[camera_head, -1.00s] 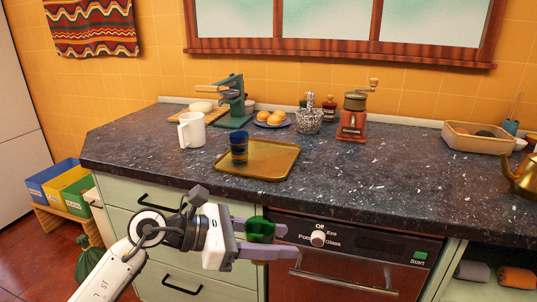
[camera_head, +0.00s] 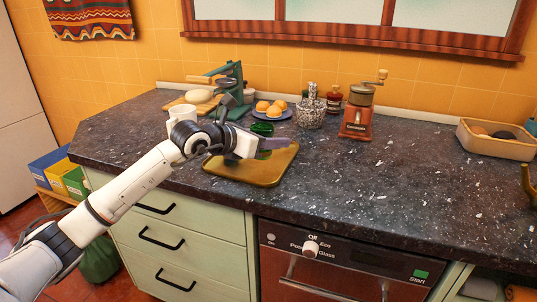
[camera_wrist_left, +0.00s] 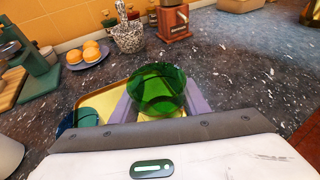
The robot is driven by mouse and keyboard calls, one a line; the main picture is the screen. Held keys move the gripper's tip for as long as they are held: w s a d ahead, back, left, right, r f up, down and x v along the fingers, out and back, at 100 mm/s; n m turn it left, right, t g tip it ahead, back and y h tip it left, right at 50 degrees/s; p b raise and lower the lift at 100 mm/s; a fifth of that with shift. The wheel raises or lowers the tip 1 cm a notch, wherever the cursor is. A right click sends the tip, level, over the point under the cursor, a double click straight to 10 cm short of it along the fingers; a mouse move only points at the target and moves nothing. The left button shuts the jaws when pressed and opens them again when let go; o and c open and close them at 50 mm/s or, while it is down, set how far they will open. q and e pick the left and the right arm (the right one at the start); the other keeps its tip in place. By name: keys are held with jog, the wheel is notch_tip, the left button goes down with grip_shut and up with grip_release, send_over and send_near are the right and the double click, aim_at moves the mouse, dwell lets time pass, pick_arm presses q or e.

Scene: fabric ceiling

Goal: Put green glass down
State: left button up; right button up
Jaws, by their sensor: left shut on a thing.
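The green glass (camera_head: 262,129) is held in my left gripper (camera_head: 268,146), whose fingers are shut around its sides. It is over the gold tray (camera_head: 270,175) on the dark countertop. In the left wrist view the green glass (camera_wrist_left: 157,88) sits upright between the two purple fingers, with part of the tray (camera_wrist_left: 118,93) behind and left of it. I cannot tell whether the glass touches the tray. The blue glass on the tray is mostly hidden behind my left arm; a bit of it shows in the wrist view (camera_wrist_left: 66,124). My right gripper is not in view.
A white mug (camera_head: 180,112) stands left of the tray, partly behind my arm. A plate of orange-yellow buns (camera_head: 272,111), a speckled pot (camera_head: 311,113) and a coffee grinder (camera_head: 356,115) stand behind. The countertop right of the tray is clear.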

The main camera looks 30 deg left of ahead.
aim_at(271, 167)
pick_arm(q)
jog(key=shift+f, duration=2.4)
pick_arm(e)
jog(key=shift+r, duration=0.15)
pick_arm(q)
jog(key=shift+f, duration=0.15)
jog(key=o, duration=1.1)
jog(key=shift+o, duration=0.2)
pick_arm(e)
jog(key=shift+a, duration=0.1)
pick_arm(q)
jog(key=shift+r, duration=0.2)
jog(key=shift+s+a, duration=0.1)
jog(key=shift+s, duration=0.3)
jog(key=b+v, duration=0.1)
jog(key=v, duration=0.8)
jog(key=shift+s+r, duration=0.1)
jog(key=shift+s, duration=0.1)
jog(key=shift+v, duration=0.9)
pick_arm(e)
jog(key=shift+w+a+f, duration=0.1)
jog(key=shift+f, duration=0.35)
